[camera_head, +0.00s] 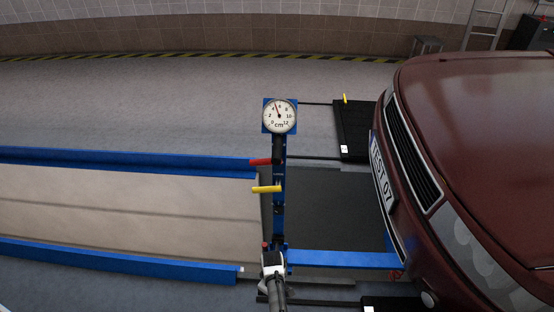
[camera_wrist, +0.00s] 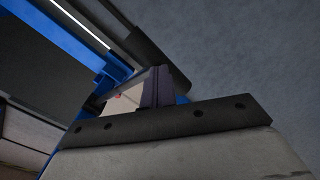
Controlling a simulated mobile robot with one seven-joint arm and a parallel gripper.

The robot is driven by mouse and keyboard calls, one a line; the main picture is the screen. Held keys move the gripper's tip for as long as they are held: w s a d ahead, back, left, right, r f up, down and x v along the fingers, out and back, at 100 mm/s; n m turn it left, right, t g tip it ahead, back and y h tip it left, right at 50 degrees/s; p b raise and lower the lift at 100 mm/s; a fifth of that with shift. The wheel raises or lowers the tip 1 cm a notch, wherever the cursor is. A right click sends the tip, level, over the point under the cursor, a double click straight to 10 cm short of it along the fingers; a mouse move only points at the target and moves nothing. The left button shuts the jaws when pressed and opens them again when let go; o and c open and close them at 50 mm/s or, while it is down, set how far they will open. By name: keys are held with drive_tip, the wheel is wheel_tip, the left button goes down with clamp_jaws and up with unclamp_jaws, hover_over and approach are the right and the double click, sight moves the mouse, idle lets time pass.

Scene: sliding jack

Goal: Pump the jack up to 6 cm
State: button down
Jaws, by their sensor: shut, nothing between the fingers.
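The blue jack stands upright mid-picture in the head view, its beam (camera_head: 340,259) reaching right toward the car's front. Its round white cm gauge (camera_head: 279,116) has the needle between 4 and 6, at roughly 5. Below the gauge are a red handle (camera_head: 261,162) and a yellow handle (camera_head: 267,189), both pointing left. My gripper (camera_head: 270,257) is at the near end of the jack, overlapping it in the picture; contact cannot be told. In the wrist view my gripper (camera_wrist: 155,88) is shut and empty, with a dark bar (camera_wrist: 160,60) and blue jack parts behind it.
A dark red car (camera_head: 475,130) fills the right side. Blue rails (camera_head: 120,262) edge the pit on the left. A black platform (camera_head: 352,130) with a small yellow lever stands beyond the jack. The grey floor (camera_head: 180,95) behind is clear.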

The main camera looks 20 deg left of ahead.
drive_tip(key=w+a+r+p, duration=0.1)
drive_tip(key=w+r, duration=0.2)
drive_tip(key=r, duration=0.4)
drive_tip(key=shift+w+r, duration=0.3)
drive_tip(key=shift+w, duration=0.1)
drive_tip(key=shift+a, duration=0.1)
drive_tip(key=shift+s+d+f+b, duration=0.2)
drive_tip(key=shift+s+f+b, duration=0.35)
drive_tip(key=shift+f, duration=0.75)
drive_tip(key=shift+s+d+f+b, duration=0.15)
drive_tip(key=shift+s+f+b, duration=0.2)
drive_tip(key=shift+s+f, duration=0.65)
drive_tip(key=shift+s+d+f+b, duration=0.2)
drive_tip(key=shift+s+f+b, duration=0.25)
drive_tip(key=shift+f, duration=1.1)
wheel_tip(320, 180, down, 7)
drive_tip(key=s+b, duration=0.2)
drive_tip(key=b, duration=0.2)
drive_tip(key=r+p, duration=0.2)
drive_tip(key=w+r+p, duration=0.1)
drive_tip(key=r, duration=0.2)
drive_tip(key=w+r+p, duration=0.1)
drive_tip(key=r+p, duration=0.1)
drive_tip(key=shift+r+p, duration=0.15)
drive_tip(key=shift+p, duration=0.15)
drive_tip(key=w+a+r+p, duration=0.1)
drive_tip(key=w+r, duration=0.3)
drive_tip(key=r, duration=0.3)
drive_tip(key=shift+r, duration=0.2)
